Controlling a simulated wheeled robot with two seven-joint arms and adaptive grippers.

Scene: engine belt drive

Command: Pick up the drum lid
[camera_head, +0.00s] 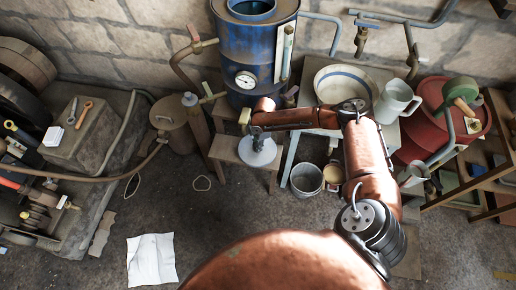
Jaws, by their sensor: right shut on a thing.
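The drum lid appears to be the round grey disc (258,152) in the head view, in front of the blue drum. My right arm comes in from the lower right and bends left to it. My right gripper (257,138) is shut on the disc from above, covering its middle. The disc overlaps a low wooden bench in the picture; I cannot tell whether it touches it. My left gripper is not in view.
The blue drum (229,60) with a gauge stands against the brick wall. A table with a striped basin (335,82) and a grey jug (396,101) stands right of it. A bucket (307,178) is on the floor. A white sheet (151,260) lies on open floor.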

